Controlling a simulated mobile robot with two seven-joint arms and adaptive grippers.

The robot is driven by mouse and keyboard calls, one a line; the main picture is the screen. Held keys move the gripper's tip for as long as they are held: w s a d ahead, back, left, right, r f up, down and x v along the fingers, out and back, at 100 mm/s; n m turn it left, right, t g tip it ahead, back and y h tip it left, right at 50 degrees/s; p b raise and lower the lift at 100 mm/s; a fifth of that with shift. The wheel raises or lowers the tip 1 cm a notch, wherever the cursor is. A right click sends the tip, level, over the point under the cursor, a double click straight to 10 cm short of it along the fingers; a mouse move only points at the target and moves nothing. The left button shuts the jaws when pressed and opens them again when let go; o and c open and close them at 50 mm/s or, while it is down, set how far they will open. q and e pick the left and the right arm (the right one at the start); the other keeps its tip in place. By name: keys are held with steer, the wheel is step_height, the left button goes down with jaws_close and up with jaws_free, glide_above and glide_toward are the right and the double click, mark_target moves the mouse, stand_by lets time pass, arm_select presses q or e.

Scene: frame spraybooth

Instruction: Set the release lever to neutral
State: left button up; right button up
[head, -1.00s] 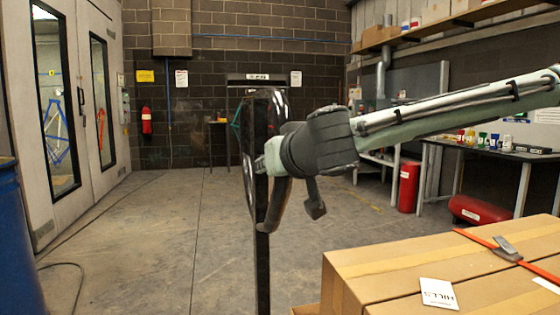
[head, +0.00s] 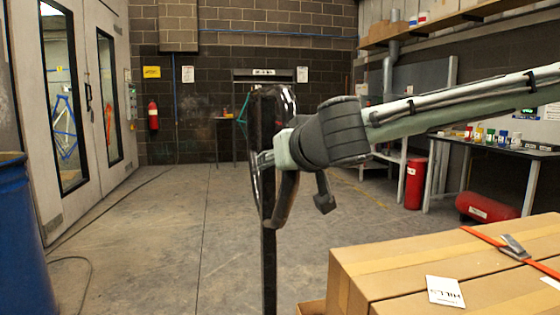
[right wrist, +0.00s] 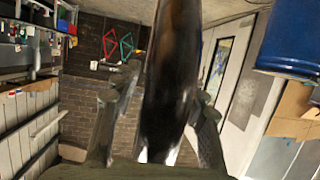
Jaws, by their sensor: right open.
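A dark glossy upright piece (head: 267,108) stands on a thin black post (head: 269,275) in the middle of the head view. I cannot make out a separate release lever or its setting. My right gripper (head: 263,188) comes in from the right at the upper part of the post. Its dark curved finger shows in front of the post; the other finger is largely hidden. In the right wrist view the dark piece (right wrist: 170,75) runs between the two open fingers. Whether either finger touches it is unclear. My left gripper is not in view.
Cardboard boxes (head: 400,268) with an orange strap and metal buckle (head: 513,246) stand at the lower right. A blue barrel (head: 22,240) stands at the left edge. A cable (head: 88,265) lies on the floor.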

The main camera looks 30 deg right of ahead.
steer(key=v, duration=1.1)
steer(key=shift+s, duration=0.2)
